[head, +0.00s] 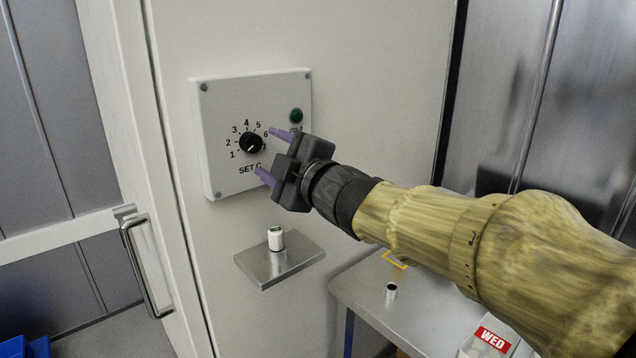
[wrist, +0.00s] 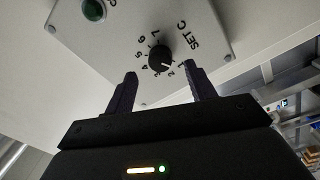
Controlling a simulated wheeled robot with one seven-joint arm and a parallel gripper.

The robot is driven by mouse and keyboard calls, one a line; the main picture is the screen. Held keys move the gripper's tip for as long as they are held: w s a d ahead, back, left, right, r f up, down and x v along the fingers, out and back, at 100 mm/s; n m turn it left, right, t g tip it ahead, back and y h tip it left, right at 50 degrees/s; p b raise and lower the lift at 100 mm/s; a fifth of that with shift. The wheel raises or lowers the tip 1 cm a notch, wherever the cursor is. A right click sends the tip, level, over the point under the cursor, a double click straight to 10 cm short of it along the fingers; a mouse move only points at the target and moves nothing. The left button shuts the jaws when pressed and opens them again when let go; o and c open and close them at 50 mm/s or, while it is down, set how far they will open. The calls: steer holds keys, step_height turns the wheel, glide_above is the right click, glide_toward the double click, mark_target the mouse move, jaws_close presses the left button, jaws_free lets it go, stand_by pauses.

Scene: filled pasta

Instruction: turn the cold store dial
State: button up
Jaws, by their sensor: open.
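The cold store dial (head: 251,143) is a black round knob on a pale control panel (head: 218,100) fixed to a white wall. Numbers run around it from 1 at lower left over 4 at the top to the right side, with "SET C" below. Its white pointer mark is hard to read. My gripper (head: 263,151) is open, its two purple fingers pointing at the panel, just right of the dial in the head view. In the wrist view the dial (wrist: 160,58) shows beyond the gap between the fingertips (wrist: 160,76). Nothing is between the fingers, and they appear clear of the dial.
A green lamp (head: 296,115) sits at the panel's upper right. Below is a small metal shelf (head: 296,257) with a white device (head: 276,239) on it. A metal table (head: 365,297) with a small cylinder (head: 391,290) stands lower right. A door handle (head: 141,265) is at left.

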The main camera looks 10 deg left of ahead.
steer(key=v, duration=1.2)
steer(key=shift+s+d, duration=0.25)
steer(key=shift+d, duration=0.05)
steer(key=shift+f, duration=0.1)
steer(key=w+d+f+m+h+p, duration=0.3)
steer(key=d+f+m+h, duration=0.3)
steer(key=d+f+m, duration=0.1)
steer(key=w+d+f+m+h+p, duration=0.3)
steer(key=d+f+m+h, duration=0.2)
steer(key=d+f+m, duration=0.2)
steer(key=s+d+f+m+g+h+p, duration=0.1)
steer(key=s+d+f+m+g+p, duration=0.1)
steer(key=s+d+f+m+g, duration=0.2)
steer(key=s+d+f+m+g+h+p, duration=0.2)
steer(key=s+d+f+m+g, duration=0.2)
steer(key=s+f, duration=0.4)
steer(key=shift+s+f+m+g, duration=0.4)
steer(key=shift+s+g, duration=0.15)
steer(key=shift+g, duration=0.25)
